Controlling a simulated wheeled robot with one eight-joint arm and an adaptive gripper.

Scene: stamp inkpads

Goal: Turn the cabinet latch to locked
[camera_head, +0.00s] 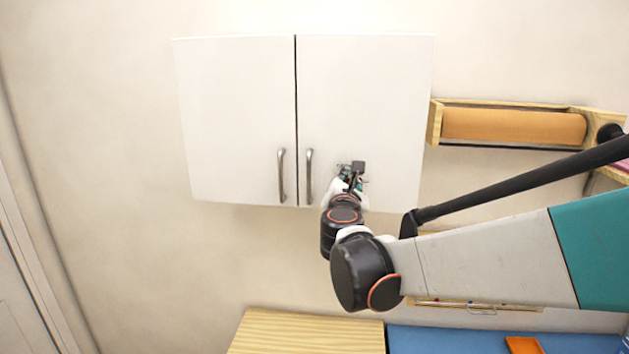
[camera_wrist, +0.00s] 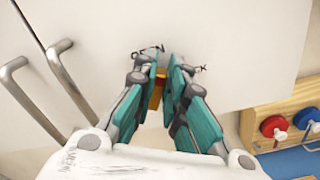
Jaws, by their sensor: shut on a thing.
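The white cabinet (camera_head: 365,95) hangs on the wall with both doors closed. My gripper (camera_head: 352,172) is at the lower part of the right door, right of that door's handle. In the wrist view my gripper (camera_wrist: 167,72) has its teal fingers close together against the door. An orange-brown piece (camera_wrist: 157,92), seemingly the latch, shows between the fingers, which are shut on it. Most of it is hidden, so its turn angle cannot be told. Small dark marks show on the door on both sides of the fingertips.
Two metal bar handles, the left (camera_head: 281,175) and the right (camera_head: 309,175), stand out left of my gripper. A wooden holder with an orange roll (camera_head: 515,125) is on the wall at right. A wooden surface (camera_head: 305,335) and a blue mat (camera_head: 445,340) lie below.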

